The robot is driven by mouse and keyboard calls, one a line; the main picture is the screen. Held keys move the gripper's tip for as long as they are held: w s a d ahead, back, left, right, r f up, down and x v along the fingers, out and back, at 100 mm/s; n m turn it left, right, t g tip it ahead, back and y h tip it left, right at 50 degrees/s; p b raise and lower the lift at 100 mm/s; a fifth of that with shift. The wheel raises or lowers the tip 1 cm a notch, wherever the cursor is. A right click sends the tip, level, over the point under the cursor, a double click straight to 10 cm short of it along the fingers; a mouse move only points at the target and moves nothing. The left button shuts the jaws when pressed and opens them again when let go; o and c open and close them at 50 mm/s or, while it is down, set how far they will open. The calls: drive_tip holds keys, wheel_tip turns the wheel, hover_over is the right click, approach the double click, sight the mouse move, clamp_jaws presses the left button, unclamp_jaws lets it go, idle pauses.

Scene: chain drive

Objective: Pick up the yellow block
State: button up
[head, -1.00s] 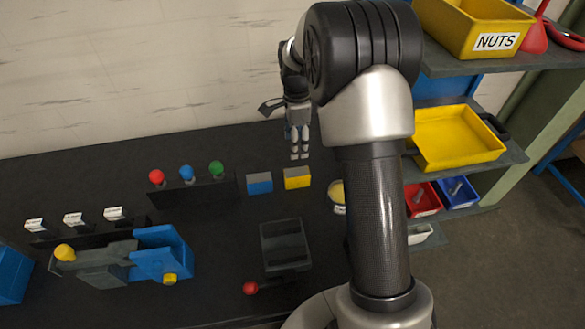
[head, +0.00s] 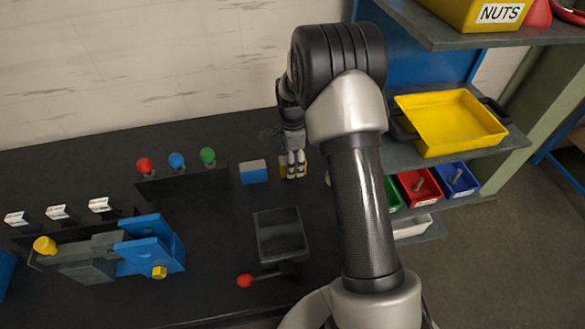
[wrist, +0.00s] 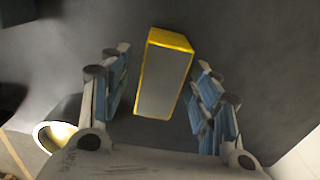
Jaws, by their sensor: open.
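The yellow block (head: 301,170) stands on the dark bench, mostly hidden behind my gripper in the head view. In the wrist view the yellow block (wrist: 163,80) shows a grey top face with yellow edges. My gripper (head: 293,168) is over the block. In the wrist view my gripper (wrist: 160,90) is open, with one finger on each side of the block and a visible gap on both sides. I cannot tell how far the fingertips reach down beside it.
A blue block (head: 253,172) stands close to the left. A round container (wrist: 58,130) with a yellowish inside lies near the left finger. A grey tray (head: 281,235) with a red-knobbed lever is in front. Shelves with a yellow bin (head: 450,122) stand at the right.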

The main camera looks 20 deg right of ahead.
wheel_tip(320, 180, down, 2)
drive_tip(key=shift+r, duration=0.1)
drive_tip(key=shift+c, duration=0.6)
clamp_jaws()
idle(0.4)
drive_tip(key=shift+w+r, duration=0.1)
